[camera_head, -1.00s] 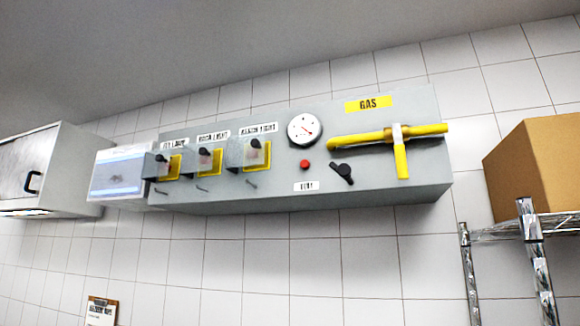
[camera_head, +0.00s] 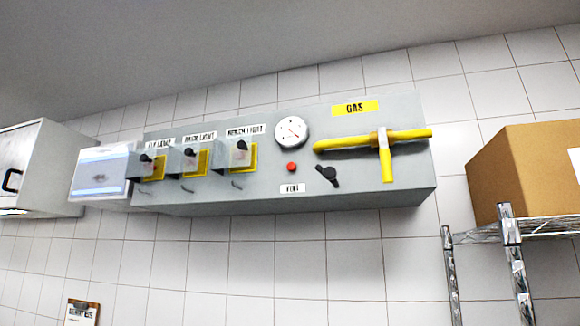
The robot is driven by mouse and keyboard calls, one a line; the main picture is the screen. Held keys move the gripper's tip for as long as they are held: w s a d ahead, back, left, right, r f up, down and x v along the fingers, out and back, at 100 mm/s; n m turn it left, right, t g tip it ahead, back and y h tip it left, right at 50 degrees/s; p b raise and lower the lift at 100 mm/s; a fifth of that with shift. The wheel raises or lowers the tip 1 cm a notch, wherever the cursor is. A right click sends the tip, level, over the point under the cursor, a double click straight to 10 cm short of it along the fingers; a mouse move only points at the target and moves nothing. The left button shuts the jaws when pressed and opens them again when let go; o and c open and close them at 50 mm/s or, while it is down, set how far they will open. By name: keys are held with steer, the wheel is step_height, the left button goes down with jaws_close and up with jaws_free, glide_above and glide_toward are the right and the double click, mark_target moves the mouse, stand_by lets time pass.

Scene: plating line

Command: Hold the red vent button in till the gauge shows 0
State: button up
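The red vent button (camera_head: 292,167) sits on the front of a grey wall panel (camera_head: 260,197), above a white label reading VENT (camera_head: 292,188). It looks unpressed, with nothing touching it. The round white gauge (camera_head: 292,130) is just above the button. It has a thin red needle, but its numbers are too small to read. My gripper is not in view.
Right of the button are a black knob (camera_head: 327,175) and a yellow gas pipe (camera_head: 350,143) with a yellow lever (camera_head: 387,165). Left are several covered switches (camera_head: 240,155). A cardboard box (camera_head: 515,165) stands on a wire rack (camera_head: 540,229) at right.

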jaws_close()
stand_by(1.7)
